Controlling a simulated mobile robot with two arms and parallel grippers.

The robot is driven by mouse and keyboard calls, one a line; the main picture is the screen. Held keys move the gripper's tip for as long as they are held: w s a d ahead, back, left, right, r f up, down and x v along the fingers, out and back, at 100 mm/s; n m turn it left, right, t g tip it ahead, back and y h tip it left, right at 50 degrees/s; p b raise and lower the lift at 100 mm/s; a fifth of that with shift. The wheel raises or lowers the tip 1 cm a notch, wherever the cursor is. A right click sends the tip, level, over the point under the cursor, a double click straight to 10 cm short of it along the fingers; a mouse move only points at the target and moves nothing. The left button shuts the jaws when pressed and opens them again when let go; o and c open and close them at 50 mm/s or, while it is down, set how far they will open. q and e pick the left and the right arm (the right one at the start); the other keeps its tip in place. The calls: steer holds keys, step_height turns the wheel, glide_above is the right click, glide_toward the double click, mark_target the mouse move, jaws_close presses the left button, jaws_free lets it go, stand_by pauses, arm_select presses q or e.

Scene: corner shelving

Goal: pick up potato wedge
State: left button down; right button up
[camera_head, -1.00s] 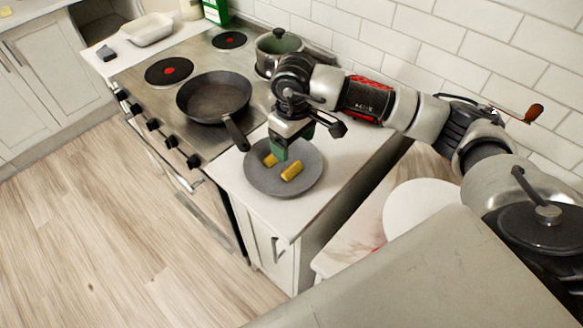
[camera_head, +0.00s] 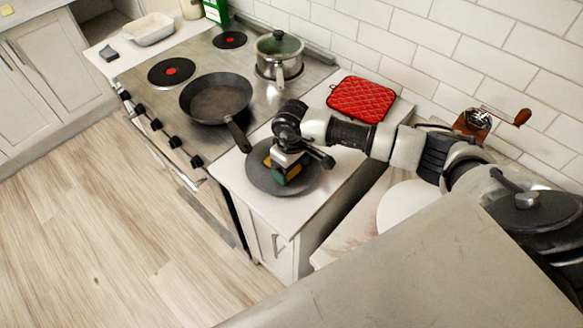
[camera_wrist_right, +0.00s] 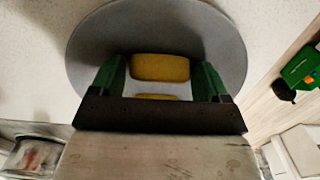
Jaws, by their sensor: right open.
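Two yellow potato wedges lie on a round dark grey plate (camera_head: 258,183) on the counter right of the stove. In the right wrist view one potato wedge (camera_wrist_right: 160,67) shows whole between the green fingers, and a second potato wedge (camera_wrist_right: 157,97) is mostly hidden by the gripper body. The plate (camera_wrist_right: 225,40) fills the area behind them. My right gripper (camera_head: 287,175) is open, pointing down low over the plate, its fingers (camera_wrist_right: 160,78) on either side of the nearer-to-centre wedge. In the head view the gripper hides most of the wedges. My left gripper is not in view.
A frying pan (camera_head: 215,97) stands left of the plate, its handle reaching toward it. A lidded pot (camera_head: 279,60) is on the back burner. A red quilted mat (camera_head: 361,100) lies behind my right arm, near a grinder (camera_head: 476,122) by the tiled wall.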

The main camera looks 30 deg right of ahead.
steer(key=c, duration=0.7)
steer(key=shift+r, duration=0.15)
